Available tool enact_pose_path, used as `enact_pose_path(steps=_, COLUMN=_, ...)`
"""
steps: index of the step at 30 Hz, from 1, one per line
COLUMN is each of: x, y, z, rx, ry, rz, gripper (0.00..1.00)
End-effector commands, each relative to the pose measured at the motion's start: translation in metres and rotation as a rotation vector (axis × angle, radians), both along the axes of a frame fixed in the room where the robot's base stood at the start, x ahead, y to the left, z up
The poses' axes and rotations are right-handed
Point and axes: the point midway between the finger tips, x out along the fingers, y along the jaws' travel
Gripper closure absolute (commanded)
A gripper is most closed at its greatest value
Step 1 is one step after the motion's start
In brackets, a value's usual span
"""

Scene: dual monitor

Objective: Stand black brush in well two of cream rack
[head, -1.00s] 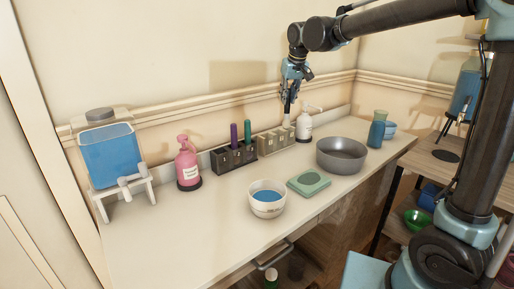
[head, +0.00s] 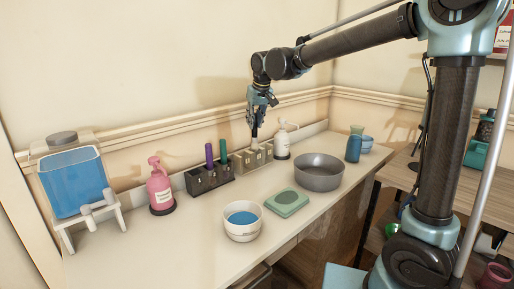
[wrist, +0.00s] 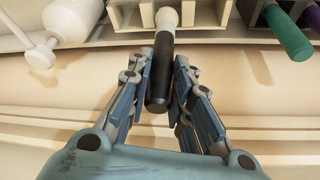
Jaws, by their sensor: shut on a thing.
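The black brush (wrist: 158,75) is between the fingers of my gripper (wrist: 160,82) in the wrist view, its dark handle toward the camera and its pale end toward the cream rack (wrist: 124,17). In the head view my gripper (head: 258,110) is above the cream rack (head: 262,153) at the back of the counter, shut on the brush. The brush's pale end (head: 254,132) points down at the rack, roughly upright. I cannot tell whether its tip is inside a well, or which well it lines up with.
A dark rack (head: 210,178) with a purple and a green item stands left of the cream rack. A white pump bottle (head: 282,142) stands close on its right. A grey bowl (head: 319,172), green dish (head: 287,202) and white cup (head: 243,222) are in front.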

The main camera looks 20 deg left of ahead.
Motion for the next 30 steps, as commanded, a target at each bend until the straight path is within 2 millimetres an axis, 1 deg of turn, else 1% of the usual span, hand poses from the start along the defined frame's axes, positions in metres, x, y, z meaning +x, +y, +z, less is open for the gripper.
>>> enact_pose_path(steps=1, x=0.0, y=0.0, z=-0.008, rx=0.0, ry=0.0, rz=0.0, gripper=1.0)
enact_pose_path(steps=3, x=0.0, y=0.0, z=-0.017, rx=0.0, ry=0.0, rz=0.0, gripper=1.0)
enact_pose_path(steps=11, x=0.0, y=0.0, z=-0.034, rx=0.0, ry=0.0, rz=0.0, gripper=1.0)
enact_pose_path(steps=18, x=0.001, y=-0.001, z=-0.065, rx=0.0, ry=0.0, rz=-0.001, gripper=1.0)
enact_pose_path(steps=21, x=0.001, y=-0.001, z=-0.068, rx=0.0, ry=0.0, rz=-0.002, gripper=1.0)
enact_pose_path(steps=29, x=0.002, y=-0.002, z=-0.069, rx=0.0, ry=0.0, rz=-0.003, gripper=1.0)
enact_pose_path(steps=30, x=0.002, y=-0.002, z=-0.07, rx=0.0, ry=0.0, rz=-0.003, gripper=0.78)
